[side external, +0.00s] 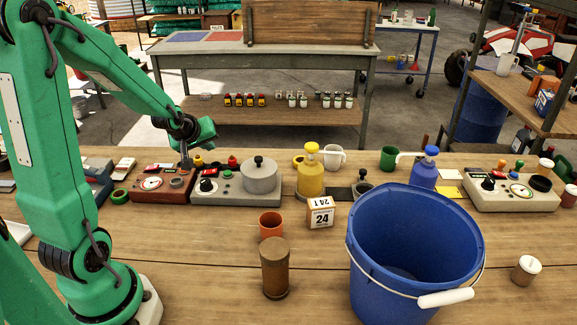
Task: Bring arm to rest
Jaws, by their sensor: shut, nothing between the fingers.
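My green arm (110,65) reaches from the left edge of the table over to the right. My gripper (186,163) points down at the back of a red-brown control box (150,183) with a dial, a red display and knobs. The gripper is shut and holds nothing. Its tips are close to the box; whether they touch it I cannot tell.
A grey box with a lidded pot (260,175), a yellow pump bottle (310,172) and a block marked 24 (320,212) stand to the right. An orange cup (271,225), a brown cylinder (275,268) and a large blue bucket (415,240) are nearer.

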